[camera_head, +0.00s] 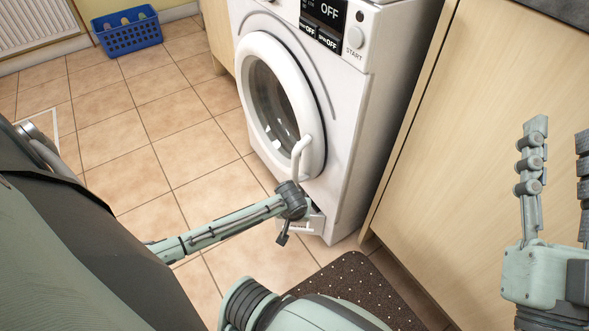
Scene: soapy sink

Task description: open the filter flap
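The white filter flap (313,225) is at the lower front corner of the washing machine (345,120). It appears tilted outward, with a dark gap behind its upper edge. My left gripper (285,228) is at the flap, in front of its left part, and hides some of it. A dark fingertip points down there. I cannot tell whether the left fingers are apart or whether they touch the flap. My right gripper (558,140) is raised at the right edge, far from the flap. Its fingers are spread and nothing is between them.
A wooden cabinet (460,140) stands to the right. A dark dotted mat (355,285) lies below. A blue basket (127,33) stands at the back left; the tiled floor between is clear.

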